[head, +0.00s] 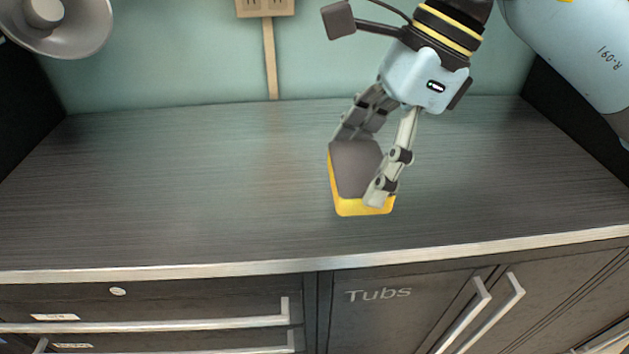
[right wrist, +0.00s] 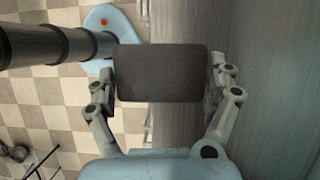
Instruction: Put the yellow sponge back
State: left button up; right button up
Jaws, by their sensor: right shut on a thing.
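The yellow sponge (head: 347,205) with a dark grey scouring face shows in the head view, over the front middle of the counter. My right gripper (head: 363,165) is shut on it, with one finger on each side. In the right wrist view the sponge's dark face (right wrist: 160,73) fills the space between the fingers of the right gripper (right wrist: 162,85). The sponge is tilted; whether it touches the counter I cannot tell. My left gripper is not in view.
The dark wood counter (head: 180,190) is otherwise bare, with a pale front edge. Below it are closed drawers (head: 150,305) at left and a cabinet marked "Tubs" (head: 385,315) with bar handles.

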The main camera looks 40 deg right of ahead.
jog(key=shift+s+d, duration=0.15)
jog(key=shift+d, duration=0.05)
jog(key=shift+w+f, duration=0.2)
jog(key=shift+w, duration=0.1)
jog(key=w+f, duration=0.2)
jog(key=w, duration=0.1)
jog(key=w+f+p, duration=0.1)
jog(key=w+f, duration=0.1)
jog(key=w, duration=0.2)
jog(key=w+d+f, duration=0.1)
jog(key=w+f, duration=0.1)
jog(key=w, duration=0.1)
jog(key=shift+w+f, duration=0.25)
jog(key=shift+w, duration=0.15)
notch_tip(320, 180, down, 3)
jog(key=shift+f+p, duration=0.15)
jog(key=shift+p, duration=0.5)
jog(key=shift+f, duration=0.4)
jog(key=o, duration=0.8)
